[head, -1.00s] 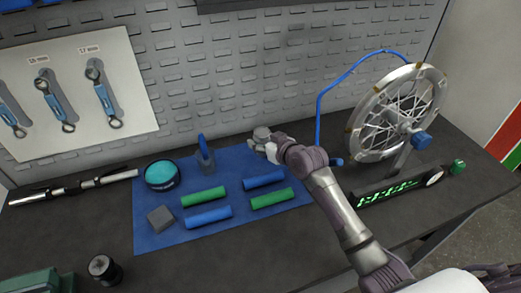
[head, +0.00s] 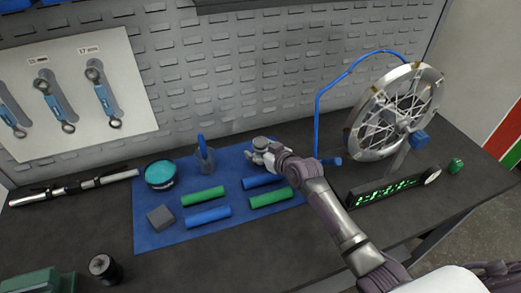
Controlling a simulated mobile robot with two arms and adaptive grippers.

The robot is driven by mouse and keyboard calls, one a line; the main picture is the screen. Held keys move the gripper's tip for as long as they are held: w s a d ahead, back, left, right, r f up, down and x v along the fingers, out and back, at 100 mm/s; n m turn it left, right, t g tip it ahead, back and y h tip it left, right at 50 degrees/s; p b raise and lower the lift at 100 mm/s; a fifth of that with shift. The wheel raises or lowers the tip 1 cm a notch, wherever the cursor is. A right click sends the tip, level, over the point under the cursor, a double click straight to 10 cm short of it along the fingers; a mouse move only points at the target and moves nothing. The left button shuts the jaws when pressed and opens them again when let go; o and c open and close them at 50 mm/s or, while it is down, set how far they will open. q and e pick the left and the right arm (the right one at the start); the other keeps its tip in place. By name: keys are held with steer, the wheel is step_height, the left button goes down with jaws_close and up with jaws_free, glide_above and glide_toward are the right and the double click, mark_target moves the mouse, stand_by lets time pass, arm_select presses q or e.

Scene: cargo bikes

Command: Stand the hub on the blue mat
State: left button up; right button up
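A small silver-grey round part, seemingly the hub (head: 260,142), is at the back right part of the blue mat (head: 160,237). My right gripper (head: 263,153) is at this part, its fingers close around or beside it. The wrist hides part of the grip, and I cannot tell whether the fingers press on it. The part looks upright, at or just above the mat; its underside is hidden. My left gripper is not in view.
On the mat are green grips (head: 203,196) and blue grips (head: 208,218), a teal tin (head: 160,174), a grey block (head: 160,217) and a clear holder (head: 205,160). A wheel on a stand (head: 395,112) and a display (head: 393,188) are to the right. A black cylinder (head: 104,268) stands front left.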

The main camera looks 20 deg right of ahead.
steer(key=shift+r, duration=0.15)
steer(key=v, duration=1.2)
steer(key=shift+b, duration=0.3)
